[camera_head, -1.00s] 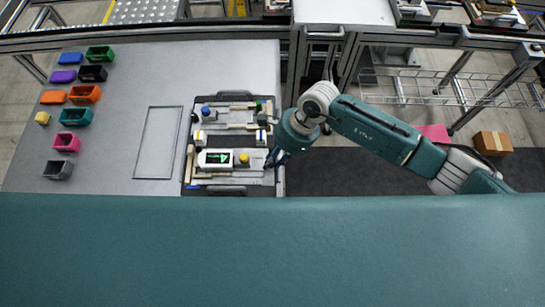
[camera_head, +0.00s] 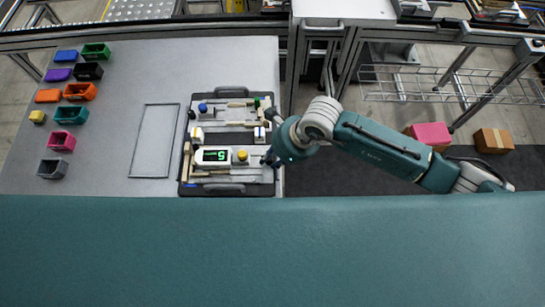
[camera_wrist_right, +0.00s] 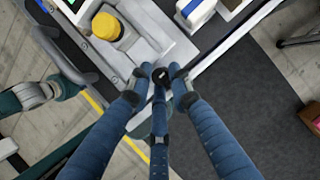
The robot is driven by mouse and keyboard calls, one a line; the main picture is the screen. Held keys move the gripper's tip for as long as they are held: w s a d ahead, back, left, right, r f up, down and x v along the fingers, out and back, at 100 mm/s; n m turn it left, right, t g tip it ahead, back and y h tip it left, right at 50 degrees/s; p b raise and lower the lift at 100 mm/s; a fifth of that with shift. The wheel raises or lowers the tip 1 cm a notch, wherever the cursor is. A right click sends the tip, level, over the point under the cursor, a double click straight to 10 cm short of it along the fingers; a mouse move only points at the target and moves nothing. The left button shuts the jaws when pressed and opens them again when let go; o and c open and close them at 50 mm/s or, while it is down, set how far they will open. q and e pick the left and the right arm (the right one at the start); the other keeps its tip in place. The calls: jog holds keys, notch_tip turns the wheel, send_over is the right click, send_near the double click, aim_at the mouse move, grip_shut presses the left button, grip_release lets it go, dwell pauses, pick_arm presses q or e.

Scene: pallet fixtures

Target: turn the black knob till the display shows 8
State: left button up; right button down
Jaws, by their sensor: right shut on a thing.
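The black knob (camera_wrist_right: 160,76) shows between the fingertips in the right wrist view. My right gripper (camera_wrist_right: 161,78) is shut on it, with its fingers around the knob. In the head view my right gripper (camera_head: 269,160) is at the right edge of the board, and it hides the knob. The white display box (camera_head: 200,162) sits on the board to the left of the gripper. Its screen (camera_head: 217,155) shows a green digit that looks like a 5. A yellow button (camera_head: 241,156) stands between the display and the gripper; it also shows in the wrist view (camera_wrist_right: 107,26). My left gripper is not in view.
The fixture board (camera_head: 228,190) has handles and holds several small parts, among them a blue knob (camera_head: 203,107). An empty rectangular outline (camera_head: 153,140) lies to its left on the grey table (camera_head: 125,75). Several coloured bins stand at the far left.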

jog(key=m, duration=0.1)
jog(key=m+t+b, duration=0.1)
jog(key=m, duration=0.1)
jog(key=shift+w+a+r+m+t, duration=0.15)
jog(key=shift+a+r+m+t, duration=0.15)
jog(key=shift+a, duration=0.1)
jog(key=m+h+b, duration=0.1)
jog(key=m, duration=0.1)
jog(key=shift+m+t+b, duration=0.4)
jog(key=m+h+b, duration=0.1)
jog(key=m+b, duration=0.1)
jog(key=m, duration=0.1)
jog(key=shift+a+f+t, duration=0.1)
jog(key=shift+t, duration=0.2)
jog(key=shift+m+h+b, duration=0.5)
jog(key=shift+m+b, duration=0.6)
jog(key=shift+b, duration=0.2)
jog(key=c, duration=1.8)
grip_release()
jog(key=shift+o, duration=0.7)
jog(key=shift+d, duration=0.2)
jog(key=shift+s, duration=0.2)
